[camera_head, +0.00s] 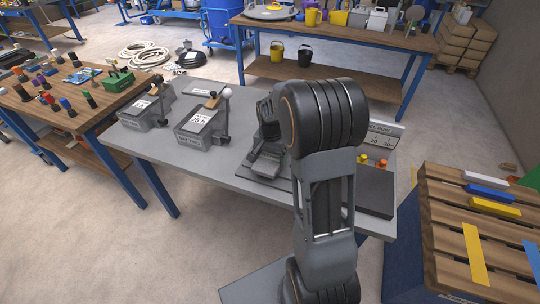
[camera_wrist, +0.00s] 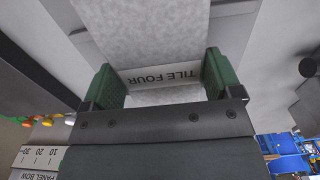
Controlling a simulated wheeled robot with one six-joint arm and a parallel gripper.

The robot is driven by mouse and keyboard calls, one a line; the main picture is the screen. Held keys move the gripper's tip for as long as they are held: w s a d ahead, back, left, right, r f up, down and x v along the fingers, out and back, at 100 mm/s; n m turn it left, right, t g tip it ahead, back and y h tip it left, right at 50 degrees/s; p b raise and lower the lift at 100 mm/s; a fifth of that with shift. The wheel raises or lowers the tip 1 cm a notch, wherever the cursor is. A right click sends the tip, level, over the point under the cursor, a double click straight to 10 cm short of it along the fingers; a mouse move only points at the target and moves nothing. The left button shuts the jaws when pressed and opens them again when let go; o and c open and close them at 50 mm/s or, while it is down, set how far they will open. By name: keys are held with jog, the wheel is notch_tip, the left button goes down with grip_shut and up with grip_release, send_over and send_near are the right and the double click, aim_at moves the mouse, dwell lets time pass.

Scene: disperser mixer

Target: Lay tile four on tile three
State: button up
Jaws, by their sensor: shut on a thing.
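In the wrist view my gripper (camera_wrist: 160,80) has its two green fingers on either side of a pale speckled tile, tile four (camera_wrist: 150,78), whose dark lettering reads TILE FOUR upside down. The fingers are closed on it. A broad speckled grey surface fills the top middle of that view; I cannot tell where tile four ends there. No label for tile three is readable in either view. In the head view my arm hides the gripper's tips and the tile over the grey bench (camera_head: 215,165).
A scale marked PANEL BOW (camera_head: 385,134) stands on the bench's right, with orange and yellow knobs (camera_head: 371,161) before it. Two grey boxes with labels (camera_head: 147,112) (camera_head: 202,122) sit on the left. A wooden pallet stack (camera_head: 440,200) with coloured strips stands right of the bench.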

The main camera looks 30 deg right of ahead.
aim_at(270, 156)
jog(key=shift+f, duration=0.1)
jog(key=o, duration=1.1)
jog(key=shift+c, duration=0.2)
notch_tip(270, 156, up, 12)
jog(key=f, duration=0.1)
jog(key=s+a+n+t, duration=0.1)
jog(key=s+a+n, duration=0.3)
jog(key=s, duration=0.4)
jog(key=s+a+n+t, duration=0.2)
jog(key=s+a+n, duration=0.3)
jog(key=s, duration=0.3)
jog(key=shift+a+r+n+p, duration=0.3)
jog(key=shift+a+r+p, duration=0.05)
jog(key=shift+a+p, duration=0.1)
